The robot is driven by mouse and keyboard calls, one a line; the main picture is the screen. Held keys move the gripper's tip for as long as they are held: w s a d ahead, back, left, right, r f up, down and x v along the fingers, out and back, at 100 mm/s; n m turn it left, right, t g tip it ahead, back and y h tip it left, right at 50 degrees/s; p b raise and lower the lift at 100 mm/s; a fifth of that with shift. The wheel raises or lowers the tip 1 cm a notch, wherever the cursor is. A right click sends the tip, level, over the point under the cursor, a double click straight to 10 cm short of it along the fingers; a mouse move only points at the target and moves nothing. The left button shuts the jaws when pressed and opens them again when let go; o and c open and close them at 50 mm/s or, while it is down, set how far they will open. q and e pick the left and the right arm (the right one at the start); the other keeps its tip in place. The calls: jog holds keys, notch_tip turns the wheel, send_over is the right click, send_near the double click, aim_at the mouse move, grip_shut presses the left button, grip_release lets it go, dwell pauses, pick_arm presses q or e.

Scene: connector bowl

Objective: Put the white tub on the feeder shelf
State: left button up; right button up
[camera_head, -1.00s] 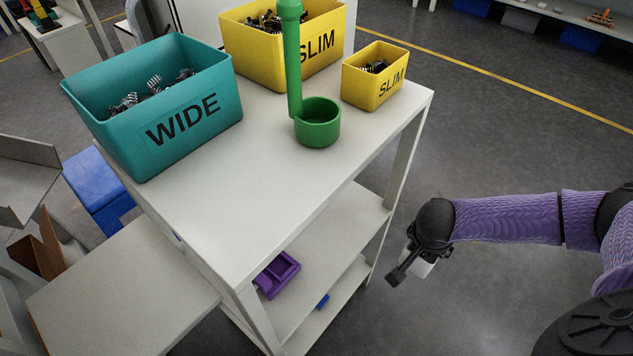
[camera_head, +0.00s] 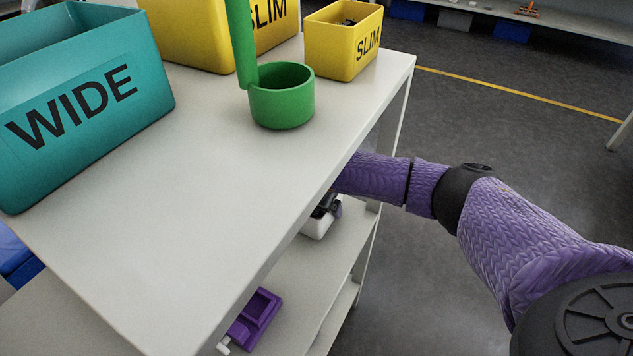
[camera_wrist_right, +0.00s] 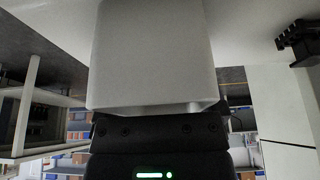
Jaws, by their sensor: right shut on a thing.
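The white tub (camera_head: 317,229) is in my right gripper (camera_head: 325,207), below the right edge of the tabletop and at the middle shelf (camera_head: 318,283). The tabletop edge and my arm partly hide the gripper and tub. I cannot tell whether the tub touches the shelf. In the right wrist view the white tub (camera_wrist_right: 152,55) fills the upper middle and hides the fingertips. No label marks the feeder shelf. My left gripper is not in view.
A purple holder (camera_head: 255,315) sits on the middle shelf nearer the front. On the tabletop (camera_head: 190,190) stand a teal WIDE bin (camera_head: 90,120), a green cup on a post (camera_head: 283,103), a large yellow SLIM bin (camera_head: 190,35) and a small one (camera_head: 335,45). A lower shelf (camera_head: 345,305) lies below.

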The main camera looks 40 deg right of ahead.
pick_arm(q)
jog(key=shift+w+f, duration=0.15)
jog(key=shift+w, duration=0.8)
pick_arm(e)
jog(key=shift+f, duration=0.25)
jog(key=shift+f, duration=0.1)
jog(key=o, duration=1)
jog(key=p+v, duration=0.2)
jog(key=v, duration=0.1)
jog(key=shift+p+v, duration=0.8)
jog(key=shift+v, duration=0.35)
jog(key=s+a+p, duration=0.1)
jog(key=a, duration=0.2)
jog(key=s+a+p, duration=0.2)
jog(key=a, duration=0.2)
jog(key=s+a+p, duration=0.1)
jog(key=a+p, duration=0.1)
jog(key=a, duration=0.1)
jog(key=shift+s+a, duration=0.2)
jog(key=shift+a, duration=0.05)
jog(key=shift+s+a, duration=0.1)
jog(key=shift+a, duration=0.2)
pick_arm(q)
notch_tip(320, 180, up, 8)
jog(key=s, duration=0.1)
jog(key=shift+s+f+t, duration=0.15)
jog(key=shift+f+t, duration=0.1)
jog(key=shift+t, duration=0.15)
pick_arm(e)
jog(key=shift+f, duration=0.1)
